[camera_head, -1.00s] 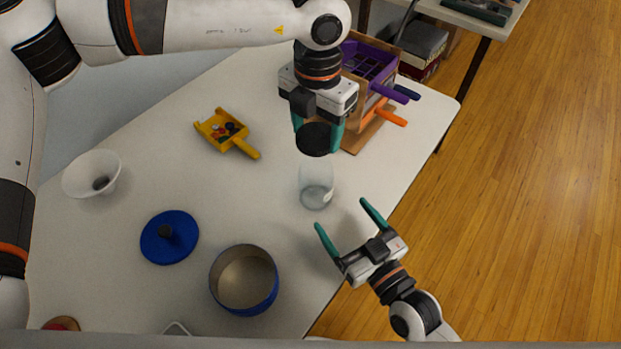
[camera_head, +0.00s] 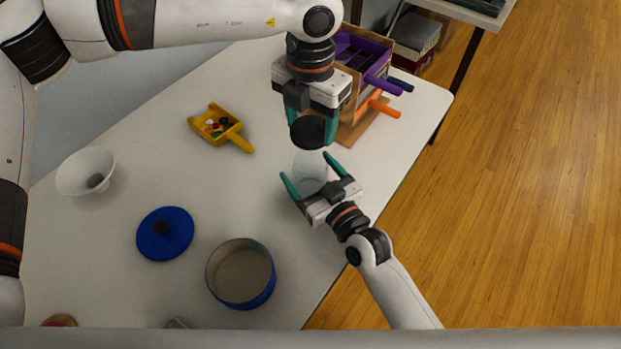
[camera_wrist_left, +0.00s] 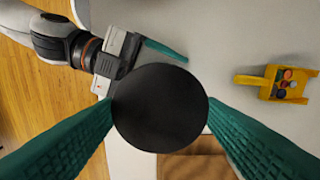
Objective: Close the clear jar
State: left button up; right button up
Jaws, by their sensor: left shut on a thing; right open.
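The clear jar (camera_head: 309,172) stands upright on the white table (camera_head: 240,170). Its black round lid (camera_head: 308,131) is over the jar's top in the head view; I cannot tell whether it touches the rim. My left gripper (camera_head: 312,125) is shut on the lid from above. In the left wrist view the lid (camera_wrist_left: 160,108) sits between the green fingers and hides the jar. My right gripper (camera_head: 308,172) is open, with its fingers on either side of the jar's lower part. It also shows at upper left in the left wrist view (camera_wrist_left: 150,68).
A yellow scoop (camera_head: 216,126) with small coloured pieces lies left of the jar. A blue pot (camera_head: 262,298), its blue lid (camera_head: 165,234) and a white bowl (camera_head: 85,172) stand further left. A wooden organizer with purple trays (camera_head: 362,62) stands behind my left gripper.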

jog(key=shift+w+a, duration=0.15)
jog(key=shift+w, duration=0.1)
jog(key=shift+c, duration=0.6)
jog(key=c, duration=1.4)
pick_arm(q)
send_over(311, 152)
jog(key=s, duration=0.3)
jog(key=shift+w+f, duration=0.15)
jog(key=shift+f, duration=2.35)
pick_arm(e)
jog(key=shift+o, duration=0.2)
pick_arm(q)
jog(key=shift+f, duration=0.1)
jog(key=shift+f, duration=0.8)
jog(key=shift+f, duration=0.55)
